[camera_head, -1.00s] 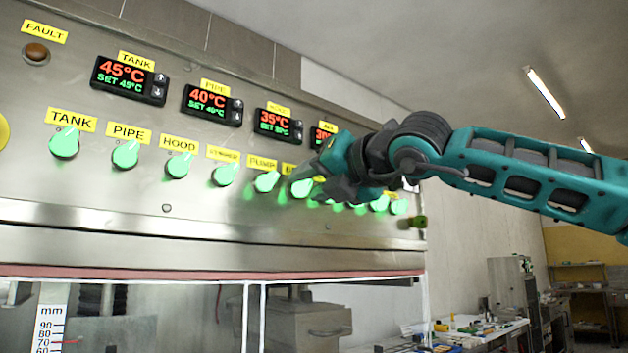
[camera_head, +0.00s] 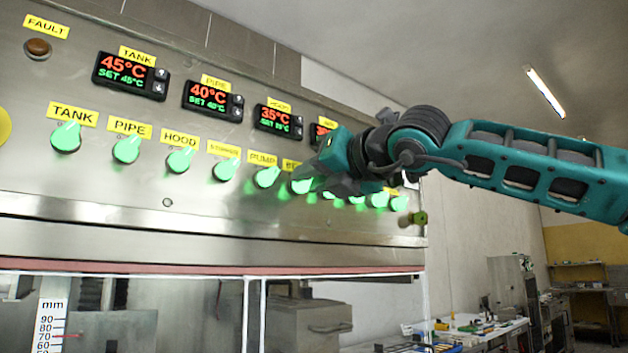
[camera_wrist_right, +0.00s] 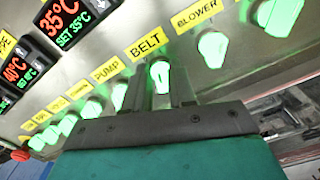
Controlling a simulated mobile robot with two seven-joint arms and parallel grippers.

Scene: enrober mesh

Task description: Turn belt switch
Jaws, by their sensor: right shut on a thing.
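The belt switch is a green-lit knob under the yellow BELT label (camera_wrist_right: 146,45). In the right wrist view the knob (camera_wrist_right: 160,74) sits between the two fingers of my right gripper (camera_wrist_right: 160,88), which is shut on it. In the head view the belt switch (camera_head: 301,185) shows at the tip of my right gripper (camera_head: 308,178), and its label is partly covered by the gripper. My left gripper is in neither view.
Lit knobs for pump (camera_head: 267,177) and blower (camera_wrist_right: 212,48) stand close on either side. Temperature displays (camera_head: 206,99) sit above the row on the steel panel (camera_head: 90,205). A workbench (camera_head: 480,335) stands far off at lower right.

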